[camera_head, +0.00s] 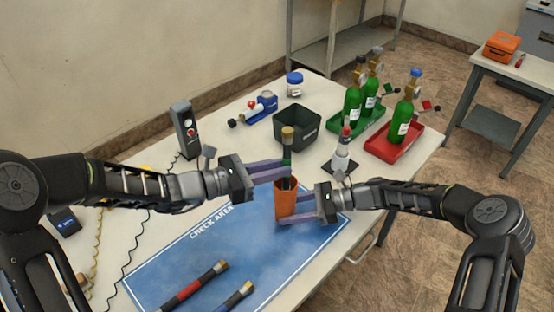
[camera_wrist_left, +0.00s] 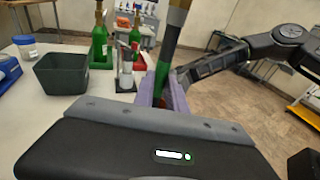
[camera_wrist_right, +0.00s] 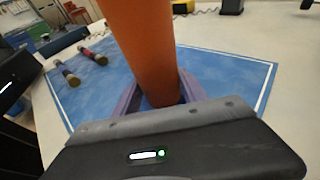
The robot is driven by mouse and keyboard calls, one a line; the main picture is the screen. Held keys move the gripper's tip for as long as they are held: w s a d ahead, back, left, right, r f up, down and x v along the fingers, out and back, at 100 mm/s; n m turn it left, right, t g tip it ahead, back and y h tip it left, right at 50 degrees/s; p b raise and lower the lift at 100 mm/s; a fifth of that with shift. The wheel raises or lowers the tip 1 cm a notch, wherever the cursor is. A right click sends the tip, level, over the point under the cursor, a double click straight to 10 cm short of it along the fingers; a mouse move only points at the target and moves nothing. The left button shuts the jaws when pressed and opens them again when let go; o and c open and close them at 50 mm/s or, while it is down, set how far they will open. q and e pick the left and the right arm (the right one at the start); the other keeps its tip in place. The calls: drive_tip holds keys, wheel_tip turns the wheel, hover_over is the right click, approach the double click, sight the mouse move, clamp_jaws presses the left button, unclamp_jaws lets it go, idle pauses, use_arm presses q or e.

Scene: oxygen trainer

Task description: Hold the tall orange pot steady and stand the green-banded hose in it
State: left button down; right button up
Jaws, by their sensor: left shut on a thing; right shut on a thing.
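The tall orange pot (camera_head: 286,202) stands on the blue mat, and my right gripper (camera_head: 284,208) is shut around it. The pot also fills the middle of the right wrist view (camera_wrist_right: 145,50). The green-banded hose (camera_head: 287,140) is upright, its tan end on top and its lower end at the pot's mouth. My left gripper (camera_head: 287,172) is shut on the hose just above the pot. The left wrist view shows the hose's green band (camera_wrist_left: 165,62) between the purple fingers. How deep the hose reaches into the pot is hidden.
Behind stand a dark bin (camera_head: 297,128), a grey-and-white device with a red top (camera_head: 343,150), and green cylinders in a green tray (camera_head: 372,124) and a red tray (camera_head: 394,146).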

use_arm(q)
drive_tip(key=shift+f, duration=1.5)
drive_tip(key=c, duration=1.3)
unclamp_jaws()
drive_tip(key=v, duration=1.2)
